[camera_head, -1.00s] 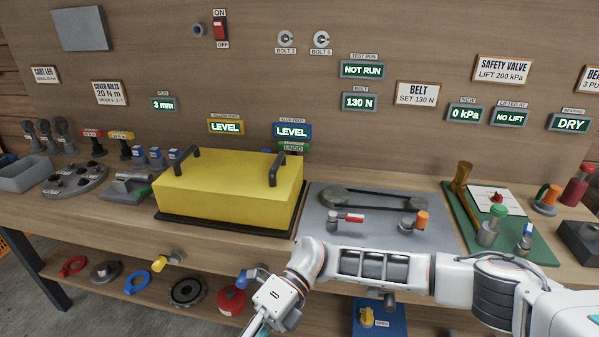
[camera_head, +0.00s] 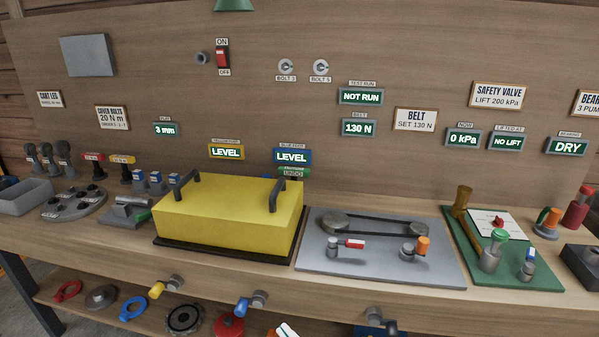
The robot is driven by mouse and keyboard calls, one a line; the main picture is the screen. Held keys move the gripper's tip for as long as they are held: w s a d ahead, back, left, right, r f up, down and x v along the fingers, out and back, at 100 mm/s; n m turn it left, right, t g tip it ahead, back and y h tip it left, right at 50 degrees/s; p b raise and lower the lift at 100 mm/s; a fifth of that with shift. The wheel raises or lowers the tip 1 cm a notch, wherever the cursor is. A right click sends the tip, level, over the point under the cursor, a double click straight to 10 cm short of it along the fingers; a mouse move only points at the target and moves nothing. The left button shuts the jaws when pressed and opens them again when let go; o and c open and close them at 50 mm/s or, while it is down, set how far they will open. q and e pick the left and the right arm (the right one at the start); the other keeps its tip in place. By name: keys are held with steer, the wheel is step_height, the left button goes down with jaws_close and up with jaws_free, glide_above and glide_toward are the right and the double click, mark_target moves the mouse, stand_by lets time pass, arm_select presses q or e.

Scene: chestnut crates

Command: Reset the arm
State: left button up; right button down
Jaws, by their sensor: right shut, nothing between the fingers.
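The rest of my right arm is out of view. My left gripper and arm are not in view. The yellow cover (camera_head: 229,218) with two dark handles sits on its black base on the bench. The grey belt plate (camera_head: 383,273) with a belt, a red-handled part and an orange-capped part lies to its right, with no arm over it.
A green board (camera_head: 530,276) with a brass hammer-like tool (camera_head: 461,201) and valve parts is at the right. A grey bin (camera_head: 28,197) and several small tools stand at the left. Rings and knobs lie on the lower shelf (camera_head: 60,304). Signs and displays cover the back panel.

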steer(key=s+d+f+m+g+h, duration=0.2)
steer(key=s+d+f+m+h, duration=0.2)
steer(key=d+f, duration=0.5)
steer(key=s+d+f+m+g+h, duration=0.2)
steer(key=s+d+f+h, duration=0.3)
steer(key=d, duration=0.8)
steer(key=s+f+m, duration=0.1)
steer(key=s+f, duration=0.2)
steer(key=f, duration=0.2)
steer(key=shift+s+d+f+m, duration=0.2)
steer(key=shift+s+d+m, duration=0.1)
steer(key=shift+s+m, duration=0.1)
